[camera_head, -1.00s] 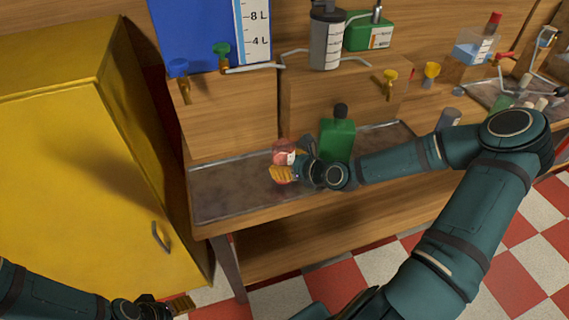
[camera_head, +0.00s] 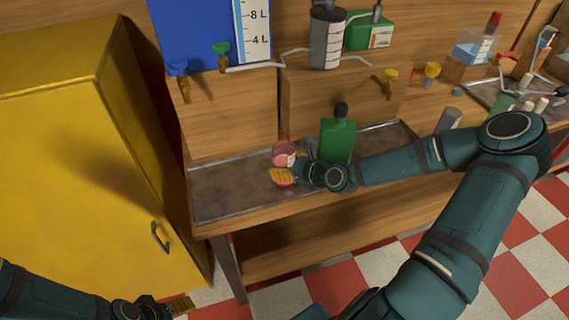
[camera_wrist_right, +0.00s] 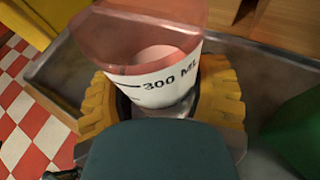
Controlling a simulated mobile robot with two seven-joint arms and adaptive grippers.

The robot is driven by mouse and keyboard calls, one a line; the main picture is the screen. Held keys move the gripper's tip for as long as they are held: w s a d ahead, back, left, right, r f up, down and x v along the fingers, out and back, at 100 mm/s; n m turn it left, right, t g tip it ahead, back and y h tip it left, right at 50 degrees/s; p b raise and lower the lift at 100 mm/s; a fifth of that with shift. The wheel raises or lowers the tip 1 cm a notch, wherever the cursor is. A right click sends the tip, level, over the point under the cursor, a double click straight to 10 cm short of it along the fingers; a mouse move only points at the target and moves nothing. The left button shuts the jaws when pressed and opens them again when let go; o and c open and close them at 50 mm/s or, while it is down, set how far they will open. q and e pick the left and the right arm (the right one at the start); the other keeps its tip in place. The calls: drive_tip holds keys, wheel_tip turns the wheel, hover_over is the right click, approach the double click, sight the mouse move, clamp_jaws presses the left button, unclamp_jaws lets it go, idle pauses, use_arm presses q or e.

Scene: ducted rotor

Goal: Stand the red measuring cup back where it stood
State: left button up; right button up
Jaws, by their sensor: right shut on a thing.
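The red measuring cup (camera_head: 284,148) is see-through, with a white band, and is over the left part of the grey bench tray (camera_head: 222,190). In the right wrist view the cup (camera_wrist_right: 165,62) shows its open top and the mark "300 ML". My right gripper (camera_head: 285,172) is shut on it, with a yellow finger (camera_wrist_right: 160,105) on each side. The cup looks about upright. Its base is hidden, so I cannot tell whether it touches the tray. My left gripper (camera_head: 180,305) is low at the left, away from the bench; its jaw opening is unclear.
A green bottle (camera_head: 337,141) with a dark cap stands just right of the cup, close to my right wrist. Wooden blocks with taps (camera_head: 222,120) rise behind the tray. A yellow cabinet (camera_head: 60,170) stands at the left. The tray's left end is clear.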

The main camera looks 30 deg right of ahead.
drive_tip(key=shift+f, duration=0.2)
drive_tip(key=o, duration=1.4)
drive_tip(key=shift+f, duration=0.1)
drive_tip(key=v, duration=1.2)
